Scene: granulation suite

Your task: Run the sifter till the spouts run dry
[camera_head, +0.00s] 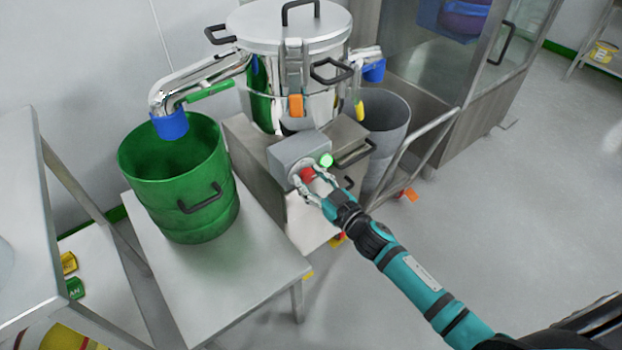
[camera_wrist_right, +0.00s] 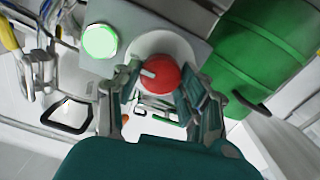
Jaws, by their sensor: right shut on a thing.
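The sifter (camera_head: 290,60) is a shiny steel drum with a lid on a steel base. Its grey control box (camera_head: 298,152) carries a lit green button (camera_head: 326,160) and a red knob (camera_head: 307,174). My right gripper (camera_head: 312,184) is shut on the red knob; in the right wrist view the fingers flank the knob (camera_wrist_right: 160,76), close to the green light (camera_wrist_right: 100,41). The left spout (camera_head: 195,82) ends in a blue collar over a green drum (camera_head: 180,215). The right spout (camera_head: 373,68) ends in blue above a grey bin (camera_head: 388,125). No flow is discernible. My left gripper is out of view.
The green drum stands on a low steel table (camera_head: 215,275). A steel frame (camera_head: 40,160) is at the left edge. A cart handle (camera_head: 425,135) and a glazed steel cabinet (camera_head: 470,80) stand right of the sifter. The floor at right is clear.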

